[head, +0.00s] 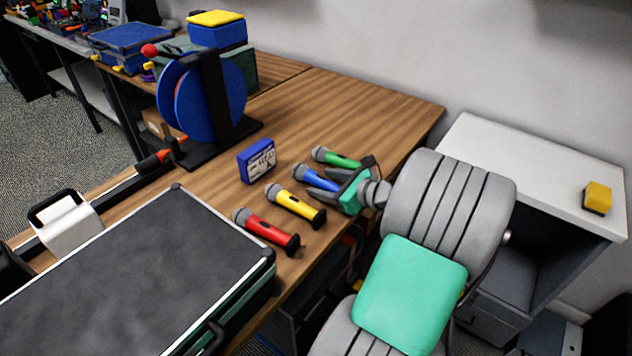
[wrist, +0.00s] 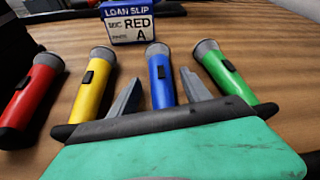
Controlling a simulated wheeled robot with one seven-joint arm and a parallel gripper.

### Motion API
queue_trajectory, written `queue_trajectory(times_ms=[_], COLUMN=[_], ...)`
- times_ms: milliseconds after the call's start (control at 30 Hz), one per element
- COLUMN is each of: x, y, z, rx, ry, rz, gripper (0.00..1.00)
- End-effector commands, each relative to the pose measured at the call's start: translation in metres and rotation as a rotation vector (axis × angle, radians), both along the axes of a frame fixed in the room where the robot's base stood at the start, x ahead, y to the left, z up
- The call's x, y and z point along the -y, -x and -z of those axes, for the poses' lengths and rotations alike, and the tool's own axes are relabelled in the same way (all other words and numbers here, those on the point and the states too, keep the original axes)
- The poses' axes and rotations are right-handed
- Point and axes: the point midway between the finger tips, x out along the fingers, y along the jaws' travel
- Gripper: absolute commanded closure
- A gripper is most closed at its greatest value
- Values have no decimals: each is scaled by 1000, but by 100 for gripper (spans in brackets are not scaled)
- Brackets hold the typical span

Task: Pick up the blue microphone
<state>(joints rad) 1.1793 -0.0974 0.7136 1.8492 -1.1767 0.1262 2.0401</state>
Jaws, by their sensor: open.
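The blue microphone (head: 315,178) lies on the wooden table between the yellow and green microphones, its grey head toward the loan slip box. In the wrist view the blue microphone (wrist: 160,75) shows between the two fingers of my gripper (wrist: 160,92). My gripper (head: 350,186) is open, at the handle end of the blue microphone in the head view. The fingers stand on either side of its handle, with gaps visible. The lower end of the handle is hidden behind my gripper.
A yellow microphone (head: 296,205) and a red microphone (head: 266,230) lie to the left; a green microphone (head: 336,157) lies to the right in the wrist view. A loan slip box (head: 257,161) reads "RED A". A blue reel (head: 205,100) and a dark case (head: 140,270) flank the area.

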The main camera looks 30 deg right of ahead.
Motion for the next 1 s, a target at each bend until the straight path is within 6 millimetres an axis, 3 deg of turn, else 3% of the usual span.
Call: queue_trajectory(times_ms=[167,800,1000], x=[1,1,1], y=[1,1,2], z=[-1,0,1], rx=[1,-2,-3], ry=[1,-1,-2], rz=[2,3,4], gripper=[46,98,100])
